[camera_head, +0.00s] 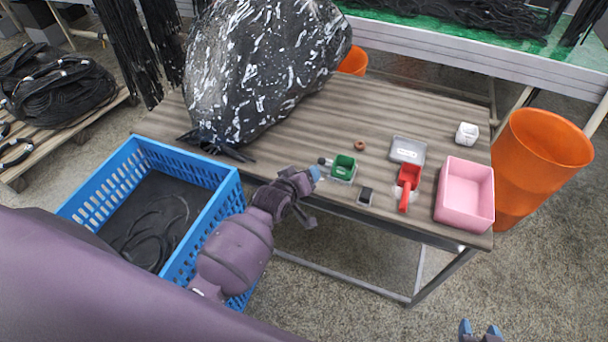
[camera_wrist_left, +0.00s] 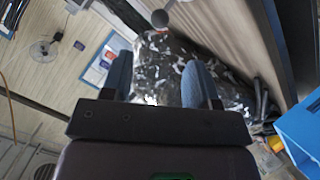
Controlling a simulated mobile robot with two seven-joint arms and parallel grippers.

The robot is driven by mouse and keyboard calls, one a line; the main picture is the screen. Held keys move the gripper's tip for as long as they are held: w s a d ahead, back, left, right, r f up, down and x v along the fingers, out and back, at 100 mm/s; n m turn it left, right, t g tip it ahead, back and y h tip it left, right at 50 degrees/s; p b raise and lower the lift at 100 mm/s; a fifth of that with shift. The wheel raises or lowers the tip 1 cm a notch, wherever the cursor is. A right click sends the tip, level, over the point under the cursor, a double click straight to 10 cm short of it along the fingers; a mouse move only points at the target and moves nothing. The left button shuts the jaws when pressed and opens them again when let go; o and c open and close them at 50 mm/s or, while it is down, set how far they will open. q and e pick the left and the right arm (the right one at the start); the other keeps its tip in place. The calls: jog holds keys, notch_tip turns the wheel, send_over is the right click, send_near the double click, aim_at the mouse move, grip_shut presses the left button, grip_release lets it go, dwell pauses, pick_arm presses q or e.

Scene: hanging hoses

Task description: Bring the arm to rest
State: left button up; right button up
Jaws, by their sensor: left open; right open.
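My left arm comes in from the lower left in the head view, over the edge of the blue crate. Its gripper (camera_head: 312,178) is at the front edge of the wooden table, left of the small green container; one blue fingertip shows there. In the left wrist view the two blue fingers of this gripper (camera_wrist_left: 159,78) stand apart with nothing between them, and the shiny black bag shows beyond them. My right gripper (camera_head: 479,329) shows only its blue fingertips at the bottom right of the head view, apart and empty, over the floor in front of the table.
The wooden table (camera_head: 405,123) carries a big black bag (camera_head: 262,65), a green container (camera_head: 343,167), a red scoop (camera_head: 408,182) and a pink bin (camera_head: 466,190). A blue crate (camera_head: 205,165) stands left, an orange bucket (camera_head: 543,150) right. The floor at front right is clear.

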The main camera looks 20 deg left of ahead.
dwell(0.4)
pick_arm(q)
jog(key=s+a+r+m+t, duration=0.2)
jog(key=s+a+r+m, duration=0.15)
jog(key=r+m, duration=0.2)
jog(key=s+a+f+g, duration=0.1)
jog(key=s+a+f, duration=0.1)
jog(key=s, duration=0.5)
jog(key=s+a+f+g+y, duration=0.1)
jog(key=s+f, duration=0.2)
jog(key=s, duration=0.3)
jog(key=s+a+f+m+g+y, duration=0.1)
jog(key=s+a+f, duration=0.1)
jog(key=s, duration=0.5)
jog(key=shift+s+a+f, duration=0.3)
jog(key=shift+f, duration=0.1)
